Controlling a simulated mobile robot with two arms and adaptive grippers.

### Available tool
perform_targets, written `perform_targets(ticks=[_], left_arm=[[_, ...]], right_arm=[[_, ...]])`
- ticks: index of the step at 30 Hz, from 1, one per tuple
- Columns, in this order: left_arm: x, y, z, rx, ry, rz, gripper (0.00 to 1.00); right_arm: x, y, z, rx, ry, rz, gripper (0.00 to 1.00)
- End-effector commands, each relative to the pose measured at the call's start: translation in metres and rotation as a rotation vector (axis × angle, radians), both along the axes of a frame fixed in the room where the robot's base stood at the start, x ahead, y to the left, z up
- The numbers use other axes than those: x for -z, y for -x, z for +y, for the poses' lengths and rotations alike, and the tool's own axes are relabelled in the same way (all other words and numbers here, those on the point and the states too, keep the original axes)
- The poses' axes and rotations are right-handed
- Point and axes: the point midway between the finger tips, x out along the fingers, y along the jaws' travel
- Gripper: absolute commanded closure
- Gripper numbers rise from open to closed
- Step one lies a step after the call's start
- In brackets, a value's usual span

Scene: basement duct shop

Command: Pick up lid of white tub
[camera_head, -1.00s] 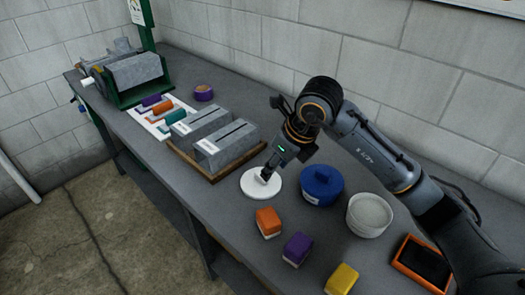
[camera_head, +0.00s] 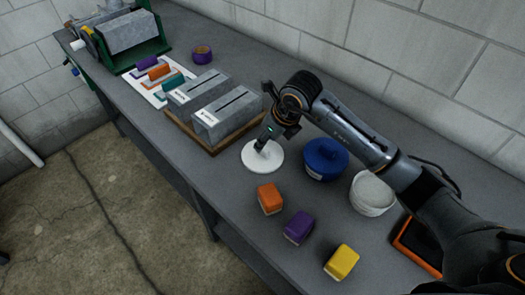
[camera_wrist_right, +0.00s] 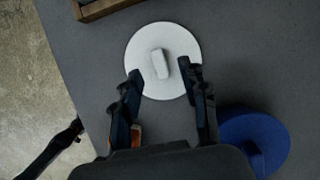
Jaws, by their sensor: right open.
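The white lid (camera_head: 264,163) lies flat on the grey bench, a round disc with a raised block handle. It also shows in the right wrist view, with the handle (camera_wrist_right: 160,63) on top. The white tub (camera_head: 371,194) stands uncovered to its right, beyond the blue pot. My right gripper (camera_head: 265,142) is above the lid. In the right wrist view its fingers (camera_wrist_right: 162,72) are apart, with the handle between and just ahead of the tips. The gripper is empty.
A blue lidded pot (camera_head: 325,161) stands close right of the lid. Orange (camera_head: 270,198), purple (camera_head: 298,228) and yellow (camera_head: 341,262) blocks lie in front. A wooden tray (camera_head: 212,151) with grey metal boxes is close left. The wall runs behind.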

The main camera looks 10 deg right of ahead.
Motion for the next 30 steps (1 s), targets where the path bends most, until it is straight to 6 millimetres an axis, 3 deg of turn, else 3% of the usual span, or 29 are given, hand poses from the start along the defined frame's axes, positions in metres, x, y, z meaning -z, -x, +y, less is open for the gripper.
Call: perform_targets(ticks=[3, 7, 16, 23, 30], left_arm=[[-0.015, -0.004, -0.003, -0.002, 0.003, -0.005, 0.19], [-0.016, 0.004, -0.004, -0.002, 0.005, 0.006, 0.19], [-0.015, 0.023, -0.003, -0.003, 0.002, 0.036, 0.19], [-0.015, 0.019, -0.003, -0.002, 0.002, 0.031, 0.19], [-0.015, 0.012, -0.002, 0.000, 0.002, 0.018, 0.19]], right_arm=[[0.016, -0.001, 0.003, 0.001, 0.000, 0.006, 0.57], [0.033, -0.007, 0.007, 0.000, -0.001, 0.003, 0.57], [0.040, -0.009, 0.007, -0.001, 0.001, 0.001, 0.57], [0.039, -0.009, 0.007, -0.001, 0.000, 0.000, 1.00], [0.039, -0.009, 0.007, 0.000, 0.000, 0.000, 1.00]])
